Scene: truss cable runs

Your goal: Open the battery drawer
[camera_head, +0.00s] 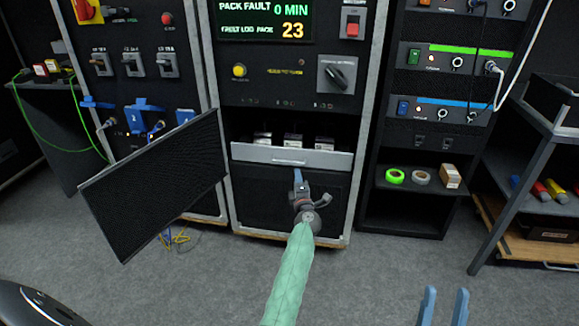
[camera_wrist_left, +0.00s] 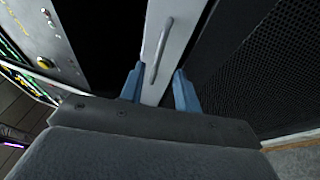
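The battery drawer (camera_head: 250,153) has a pale grey front and sits low in the middle rack, below the display. Several white-labelled blocks (camera_head: 293,141) show just behind and above its front. Its bar handle (camera_wrist_left: 160,50) shows in the left wrist view on the pale front strip. My left gripper (camera_head: 299,178) is in front of the drawer, near the middle of its lower edge. In the left wrist view its blue fingers (camera_wrist_left: 160,72) are apart, one on each side of the handle's near end, with gaps visible. My right gripper (camera_head: 442,305) is open and empty at the bottom right.
A black mesh panel (camera_head: 155,185) sticks out at an angle left of the drawer. A right-hand shelf (camera_head: 420,186) holds tape rolls and a small box. A cart (camera_head: 545,140) stands at far right. The grey floor (camera_head: 385,265) in front is clear.

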